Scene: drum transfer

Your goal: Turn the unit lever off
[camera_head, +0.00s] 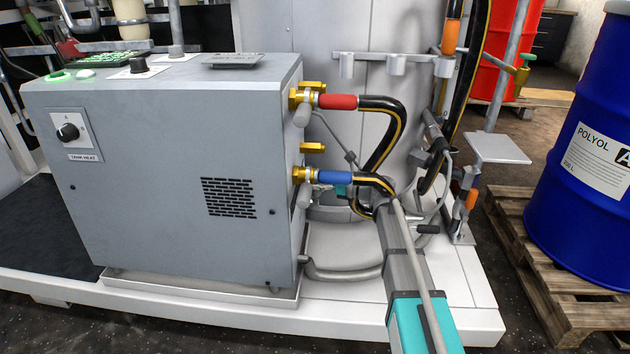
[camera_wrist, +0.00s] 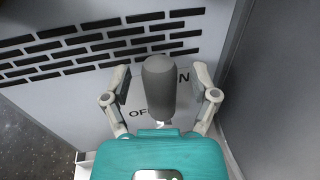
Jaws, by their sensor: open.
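The lever's dark grey handle (camera_wrist: 159,85) stands out from a pale panel in the wrist view. The panel carries an OFF label at the handle's lower left and an ON label at its upper right, both partly covered. My gripper (camera_wrist: 162,70) is open, with one pale finger on each side of the handle and a visible gap to each. The lever's pivot is hidden, so its exact setting cannot be told. The grey unit (camera_head: 150,180) stands at left in the head view, where the lever does not show.
Black slots cross the panel above the handle, and a grey wall rises at right in the wrist view. Hoses with a red sleeve (camera_head: 338,101) and a blue sleeve (camera_head: 334,177) leave the unit's right side. A blue drum (camera_head: 570,220) stands on a pallet (camera_head: 540,290) at right.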

